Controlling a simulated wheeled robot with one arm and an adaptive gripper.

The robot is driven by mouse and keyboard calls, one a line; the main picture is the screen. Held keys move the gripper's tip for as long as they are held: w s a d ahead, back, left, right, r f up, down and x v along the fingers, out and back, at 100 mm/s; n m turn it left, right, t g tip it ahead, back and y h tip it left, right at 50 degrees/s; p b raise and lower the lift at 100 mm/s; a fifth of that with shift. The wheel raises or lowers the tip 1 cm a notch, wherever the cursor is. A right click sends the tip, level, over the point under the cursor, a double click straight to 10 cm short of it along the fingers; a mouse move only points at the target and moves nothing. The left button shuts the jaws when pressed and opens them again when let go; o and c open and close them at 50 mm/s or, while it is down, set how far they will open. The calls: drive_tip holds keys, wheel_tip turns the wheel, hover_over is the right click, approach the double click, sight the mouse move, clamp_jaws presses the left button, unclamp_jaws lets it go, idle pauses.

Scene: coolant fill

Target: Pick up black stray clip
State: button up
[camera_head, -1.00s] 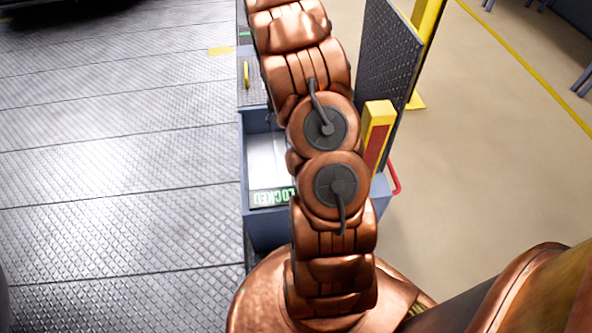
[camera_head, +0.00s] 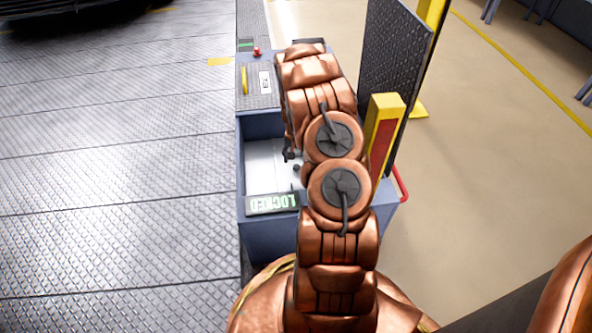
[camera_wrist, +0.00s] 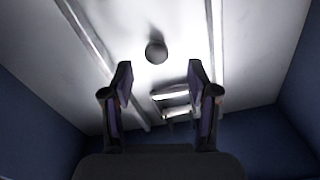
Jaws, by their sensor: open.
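In the wrist view my gripper (camera_wrist: 160,82) is open, with its two dark fingers apart and pointing into a pale-floored bin. A small dark item with bright bands (camera_wrist: 172,97), which looks like the black clip, shows between the fingers near the right one. I cannot tell its height relative to the fingertips. A dark round knob (camera_wrist: 156,51) shows on the pale floor beyond the fingertips. In the head view my arm hides most of the gripper and I cannot make out the clip.
The blue-grey bin (camera_head: 262,123) has upright walls. A yellow post (camera_head: 386,112) and dark upright panel (camera_head: 392,75) stand close on the right. A red button (camera_head: 257,51) and yellow handle (camera_head: 244,78) are behind.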

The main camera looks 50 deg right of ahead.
sight(296, 166)
wheel_tip(296, 166, down, 4)
drive_tip(key=shift+s+d+f+b, duration=0.1)
drive_tip(key=shift+b, duration=0.75)
drive_tip(key=c, duration=0.8)
